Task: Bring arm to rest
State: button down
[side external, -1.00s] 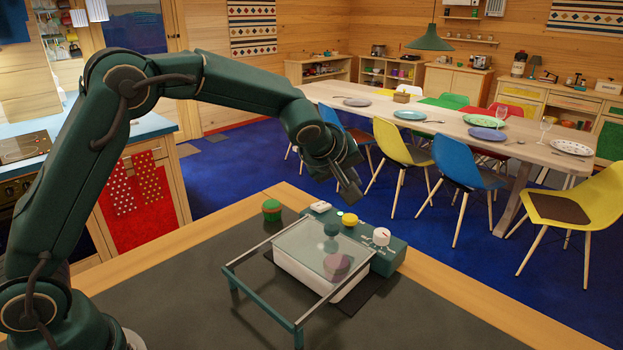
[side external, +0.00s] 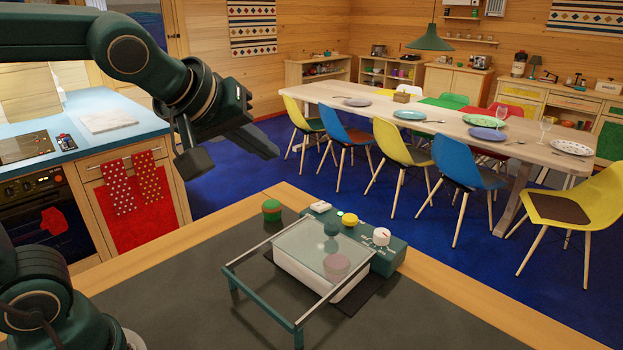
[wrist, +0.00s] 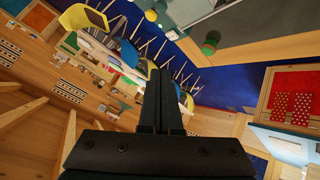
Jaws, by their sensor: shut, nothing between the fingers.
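My gripper (side external: 232,152) is at the upper left in the side external view, raised well above the work table (side external: 160,300) and apart from everything on it. In the wrist view my gripper (wrist: 162,75) has its fingers together, with nothing between them. My arm is folded back toward its base, and its upper links run partly out of the picture at the left.
On the work table stand a clear-lidded box (side external: 318,258) under a teal frame (side external: 262,305), a control unit with a white knob (side external: 381,237), a yellow button (side external: 350,219) and a green-topped round piece (side external: 271,210). A kitchen counter (side external: 70,135) stands behind my arm. The air around my gripper is clear.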

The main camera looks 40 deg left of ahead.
jog(key=s+d+f+m+g+h, duration=0.1)
jog(key=s+f+m, duration=0.3)
jog(key=s, duration=0.2)
jog(key=s+d+f+m+g, duration=0.1)
jog(key=s+f+m+g, duration=0.1)
jog(key=s+f+m, duration=0.2)
jog(key=s, duration=0.3)
jog(key=shift+s+d+f+m+g+h, duration=0.3)
jog(key=shift+d+f+m+h, duration=0.05)
jog(key=shift+f+m+h, duration=0.05)
